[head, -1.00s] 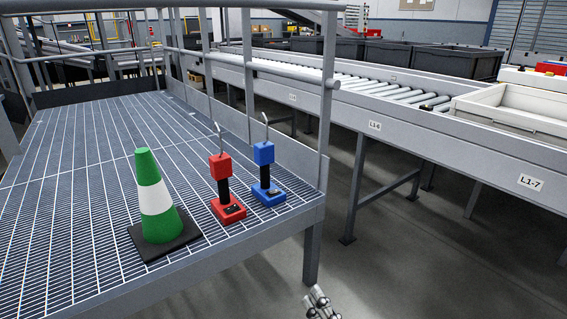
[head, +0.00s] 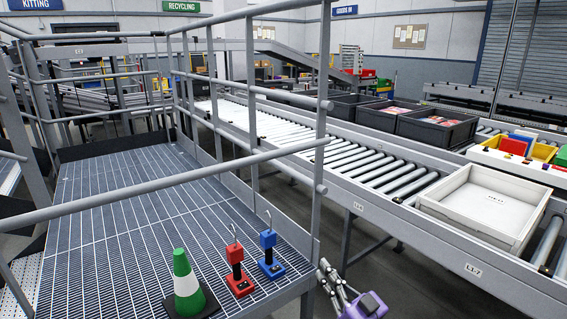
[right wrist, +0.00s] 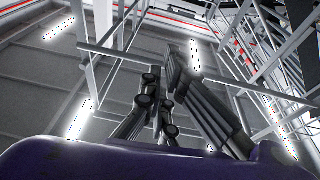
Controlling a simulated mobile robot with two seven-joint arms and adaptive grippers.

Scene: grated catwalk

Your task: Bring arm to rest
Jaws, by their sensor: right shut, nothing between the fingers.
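My right gripper (head: 325,268) shows at the bottom of the head view, right of the catwalk's front corner. Its fingers are shut and empty, pointing up, with a purple wrist part (head: 366,306) below. In the right wrist view the gripper (right wrist: 164,62) points up toward the ceiling, with nothing between its fingers. The gripper is apart from the objects on the catwalk, as far as the head view shows. My left gripper is not in view.
A green and white cone (head: 185,274), a red device (head: 238,283) and a blue device (head: 270,265) stand on the grated catwalk (head: 110,220). Grey railings (head: 318,150) edge it. A roller conveyor (head: 375,172) with a white tray (head: 432,205) runs at right.

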